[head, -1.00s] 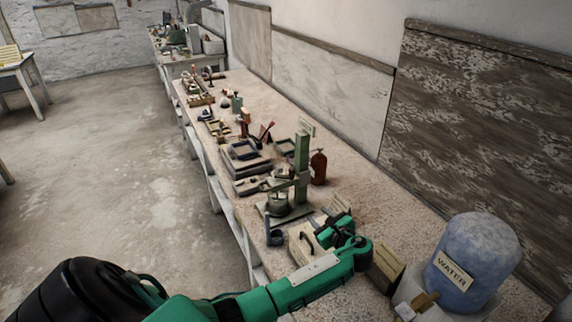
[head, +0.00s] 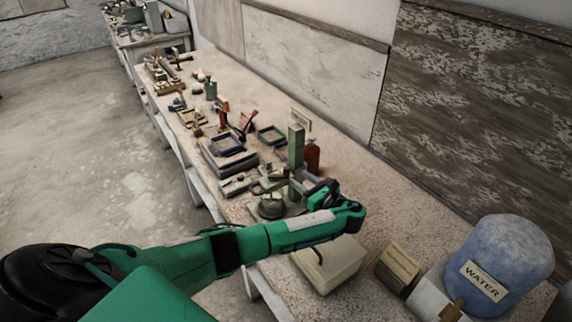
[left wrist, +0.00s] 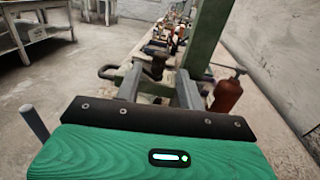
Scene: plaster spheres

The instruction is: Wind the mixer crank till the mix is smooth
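The mixer stands on the workbench in the head view, with a green upright column (head: 296,148) and a round pot (head: 271,208) at its foot. In the left wrist view the green column (left wrist: 207,45) rises just beyond my fingers. My left gripper (head: 295,186) is beside the mixer, at arm height above the pot. In the left wrist view its two fingers (left wrist: 158,74) are apart, with a dark metal part of the mixer (left wrist: 155,66) showing between and beyond them. I cannot tell whether they touch it. The crank handle is not clearly distinguishable. My right gripper is out of view.
A red bottle (head: 312,156) stands close behind the column. A cream box with a handle (head: 335,268) lies under my forearm. A wooden card block (head: 398,262) and a blue water jug (head: 508,262) are at the near right. Trays and tools crowd the bench farther back.

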